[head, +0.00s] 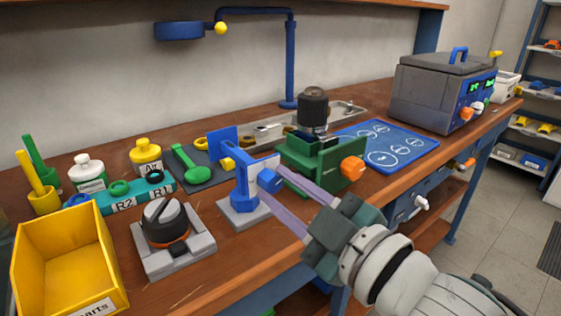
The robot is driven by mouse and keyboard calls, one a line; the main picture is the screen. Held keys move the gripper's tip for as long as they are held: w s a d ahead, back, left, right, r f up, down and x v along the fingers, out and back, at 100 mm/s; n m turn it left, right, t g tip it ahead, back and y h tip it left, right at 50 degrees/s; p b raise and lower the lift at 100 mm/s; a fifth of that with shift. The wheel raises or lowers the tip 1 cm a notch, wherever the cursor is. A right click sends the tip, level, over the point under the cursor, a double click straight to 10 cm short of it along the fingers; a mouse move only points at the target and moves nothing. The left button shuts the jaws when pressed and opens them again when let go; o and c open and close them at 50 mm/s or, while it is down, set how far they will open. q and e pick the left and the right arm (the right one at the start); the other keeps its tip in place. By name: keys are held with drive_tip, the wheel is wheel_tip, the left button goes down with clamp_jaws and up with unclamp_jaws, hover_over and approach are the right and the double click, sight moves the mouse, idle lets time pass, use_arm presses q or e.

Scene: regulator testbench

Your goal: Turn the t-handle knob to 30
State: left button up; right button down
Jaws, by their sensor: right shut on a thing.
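The t-handle knob (269,181) is blue and sits on the front of a white dial plate on a blue stand (243,184) with a grey-blue base. My right gripper (272,180) reaches in from the lower right. Its two long purple fingers lie on either side of the knob and are shut on it. The fingers and the viewing angle hide most of the dial plate, and I cannot read its marks or the knob's setting. My left gripper is not in view.
A green vise (322,165) with an orange knob stands close behind my right fingers. A black rotary knob on a grey base (165,225) and a yellow bin (75,265) are at left. A blue mat (410,150) and a grey instrument box (432,92) are at right.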

drive_tip(key=m, duration=0.3)
drive_tip(key=shift+m, duration=0.9)
drive_tip(key=shift+p, duration=0.3)
drive_tip(key=c, duration=0.6)
unclamp_jaws()
drive_tip(key=shift+o, duration=0.2)
